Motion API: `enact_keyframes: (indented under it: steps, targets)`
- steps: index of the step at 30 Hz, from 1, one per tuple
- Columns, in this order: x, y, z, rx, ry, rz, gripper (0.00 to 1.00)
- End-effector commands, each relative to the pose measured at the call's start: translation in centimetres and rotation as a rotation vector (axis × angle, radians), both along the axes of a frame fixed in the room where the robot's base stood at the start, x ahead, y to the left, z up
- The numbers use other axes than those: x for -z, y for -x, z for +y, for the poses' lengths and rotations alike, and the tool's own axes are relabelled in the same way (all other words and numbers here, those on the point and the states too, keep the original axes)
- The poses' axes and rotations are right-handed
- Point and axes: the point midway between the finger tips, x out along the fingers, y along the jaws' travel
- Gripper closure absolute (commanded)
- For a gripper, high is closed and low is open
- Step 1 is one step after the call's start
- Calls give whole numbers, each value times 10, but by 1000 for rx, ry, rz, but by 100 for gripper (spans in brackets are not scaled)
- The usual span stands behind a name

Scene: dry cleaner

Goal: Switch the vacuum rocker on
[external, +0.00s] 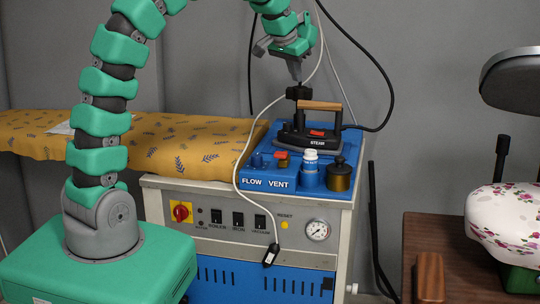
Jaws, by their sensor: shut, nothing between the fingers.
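The vacuum rocker (260,222) is a small black switch on the pale front panel (205,228), the rightmost of three black rockers in a row. It is too small to tell which way it is tipped. The boiler rocker (216,216) and iron rocker (238,219) are to its left. My gripper (297,77) is shut and empty, pointing down high above the back of the machine. It is well above the panel and apart from the vacuum rocker. Its tips are close above a black post top (298,92); I cannot tell whether they touch.
A steam iron (312,135) with a wooden handle stands on the blue top tray (285,187), near bottles. A white cord (237,165) hangs past the panel to a black pendant (270,255). A red-yellow main switch (181,212) and gauge (317,230) flank the rockers.

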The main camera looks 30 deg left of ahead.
Motion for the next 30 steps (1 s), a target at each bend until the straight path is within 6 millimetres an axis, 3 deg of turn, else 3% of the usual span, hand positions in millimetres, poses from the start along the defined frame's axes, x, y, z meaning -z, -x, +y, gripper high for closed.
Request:
enact_keyframes:
  steps: [1,9,15,17,18,21,30]
  targets:
    - [23,7,-16,31,-20,40,100]
    - [120,61,-83,183,-124,231,100]
    - [201,119,-115,359,-262,368,100]
    - [230,140,-116,468,-345,397,100]
    - [252,154,-112,566,-421,418,100]
    - [291,179,-93,800,-600,455,100]
    - [365,219,-38,1483,-1092,619,100]
